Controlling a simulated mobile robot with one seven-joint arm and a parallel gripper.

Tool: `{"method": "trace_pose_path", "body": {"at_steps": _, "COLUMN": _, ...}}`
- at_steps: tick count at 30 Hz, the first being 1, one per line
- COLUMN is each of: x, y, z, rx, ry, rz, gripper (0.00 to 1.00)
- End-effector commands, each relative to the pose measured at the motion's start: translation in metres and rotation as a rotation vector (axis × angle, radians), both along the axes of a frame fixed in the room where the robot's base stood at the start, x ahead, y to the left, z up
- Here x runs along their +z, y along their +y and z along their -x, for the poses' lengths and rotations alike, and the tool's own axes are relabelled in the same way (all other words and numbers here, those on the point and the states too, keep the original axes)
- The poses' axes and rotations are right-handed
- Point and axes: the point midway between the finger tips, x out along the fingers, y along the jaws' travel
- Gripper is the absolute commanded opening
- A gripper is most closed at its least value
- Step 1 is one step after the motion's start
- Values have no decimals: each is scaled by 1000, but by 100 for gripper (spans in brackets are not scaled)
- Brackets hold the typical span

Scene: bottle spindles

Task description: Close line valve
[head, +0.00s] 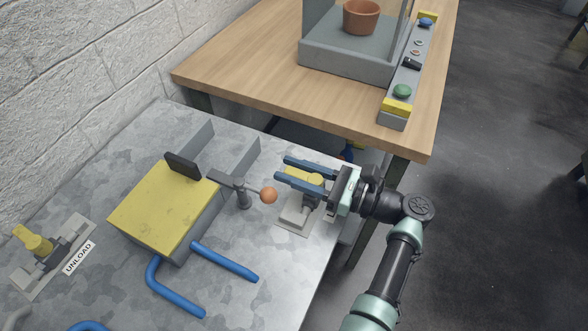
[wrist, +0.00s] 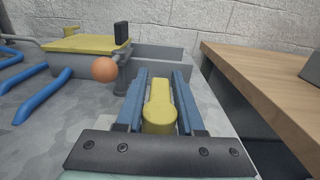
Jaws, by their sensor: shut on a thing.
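A valve with a yellow handle (head: 303,176) stands on a pale base plate (head: 294,220) near the right edge of the metal table. Its label, if any, is hidden. My gripper (head: 281,168) reaches over it from the right, its two blue fingers on either side of the handle. In the wrist view the yellow handle (wrist: 159,103) lies lengthwise between the fingers, pointing the same way as they do. The gripper is shut on the handle. Another valve with a yellow handle (head: 33,240) stands at the lower left, by an UNLOAD label (head: 79,257).
A lever with an orange ball knob (head: 268,195) stands just left of my fingertips. Beyond it is a yellow-topped box (head: 163,209) with blue rails (head: 224,262) in front. A wooden table (head: 270,75) stands behind, with a button panel (head: 406,80) at its right.

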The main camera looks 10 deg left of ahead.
Motion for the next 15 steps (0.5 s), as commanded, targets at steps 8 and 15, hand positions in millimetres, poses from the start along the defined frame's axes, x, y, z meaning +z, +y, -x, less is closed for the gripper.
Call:
{"method": "trace_pose_path", "body": {"at_steps": 8, "x": 0, "y": 1, "z": 0, "rx": 1, "ry": 0, "rz": 1, "gripper": 44}}
{"method": "trace_pose_path", "body": {"at_steps": 15, "x": 0, "y": 0, "z": 0, "rx": 1, "ry": 0, "rz": 1, "gripper": 57}}
